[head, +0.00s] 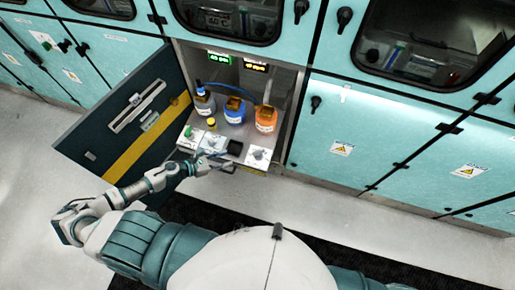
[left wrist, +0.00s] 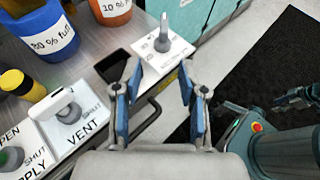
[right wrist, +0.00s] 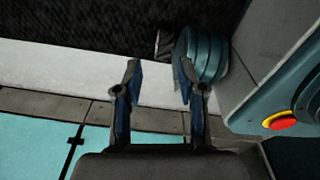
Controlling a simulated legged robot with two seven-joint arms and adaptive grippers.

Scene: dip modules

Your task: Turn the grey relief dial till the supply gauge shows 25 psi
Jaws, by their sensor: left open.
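The grey relief dial (head: 258,155) is at the front right of the open cabinet shelf. In the left wrist view it is a grey knob (left wrist: 162,40) standing on a white plate just beyond my fingertips. My left gripper (left wrist: 160,78) is open and empty, its blue-padded fingers pointing at the dial but apart from it. In the head view my left gripper (head: 226,161) is small at the shelf front. A green display (head: 219,58) and a yellow display (head: 256,67) hang at the cabinet's back; their digits are hard to read. My right gripper (right wrist: 157,72) is open and empty.
A vent dial (left wrist: 68,112) and a supply dial (left wrist: 10,158) stand left of the relief dial. Grey, blue (head: 235,110) and orange (head: 266,119) bottles stand behind. A black handle (left wrist: 150,118) edges the shelf. The open door (head: 120,125) is at left.

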